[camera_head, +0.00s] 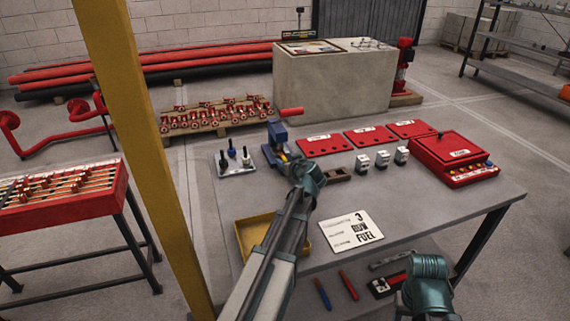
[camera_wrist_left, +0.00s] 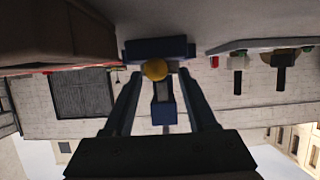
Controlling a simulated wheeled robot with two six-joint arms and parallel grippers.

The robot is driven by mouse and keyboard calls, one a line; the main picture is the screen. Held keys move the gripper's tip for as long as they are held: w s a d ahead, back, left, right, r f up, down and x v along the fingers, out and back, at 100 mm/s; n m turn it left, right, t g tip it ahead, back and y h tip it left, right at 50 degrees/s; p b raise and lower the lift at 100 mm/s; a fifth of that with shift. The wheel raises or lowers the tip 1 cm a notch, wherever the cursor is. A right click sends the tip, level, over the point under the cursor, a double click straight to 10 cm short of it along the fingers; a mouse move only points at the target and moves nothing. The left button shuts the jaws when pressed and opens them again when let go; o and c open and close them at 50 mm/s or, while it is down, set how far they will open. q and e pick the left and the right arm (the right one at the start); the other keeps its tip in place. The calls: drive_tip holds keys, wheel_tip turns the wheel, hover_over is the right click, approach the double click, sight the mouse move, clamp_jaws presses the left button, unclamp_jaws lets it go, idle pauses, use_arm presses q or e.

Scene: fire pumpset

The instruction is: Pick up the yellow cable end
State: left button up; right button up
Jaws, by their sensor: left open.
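The yellow cable end (camera_wrist_left: 154,70) shows as a round yellow tip in the left wrist view, in front of a blue clamp-like block (camera_wrist_left: 158,49). In the head view the blue block (camera_head: 276,137) stands on the grey table, with a bit of yellow beside it. My left gripper (camera_wrist_left: 158,82) is open, with a finger on each side of the yellow tip. In the head view my left gripper (camera_head: 292,162) is at the blue block and partly hidden by its wrist. I cannot tell whether the fingers touch the tip.
Near the left gripper are a stand with dark and blue handles (camera_head: 236,162), a small brown block (camera_head: 338,175) and several white blocks (camera_head: 382,159). A yellow tray (camera_head: 243,238), a white sign (camera_head: 351,230) and a red box (camera_head: 447,150) are also there. A yellow post (camera_head: 140,150) stands left.

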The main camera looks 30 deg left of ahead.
use_arm(q)
drive_tip(key=shift+w+a+f, duration=0.3)
drive_tip(key=shift+w+a, duration=0.05)
drive_tip(key=shift+a, duration=0.05)
drive_tip(key=shift+r, duration=0.1)
clamp_jaws()
drive_tip(key=shift+r+p, duration=0.55)
wheel_tip(320, 180, up, 3)
drive_tip(key=p, duration=0.3)
drive_tip(key=s+d, duration=0.2)
drive_tip(key=d, duration=0.3)
drive_tip(key=s+d, duration=0.2)
drive_tip(key=d, duration=0.2)
drive_tip(key=s+d+r+p, duration=0.1)
drive_tip(key=s+d, duration=0.2)
drive_tip(key=d, duration=0.2)
drive_tip(key=shift+d, duration=0.35)
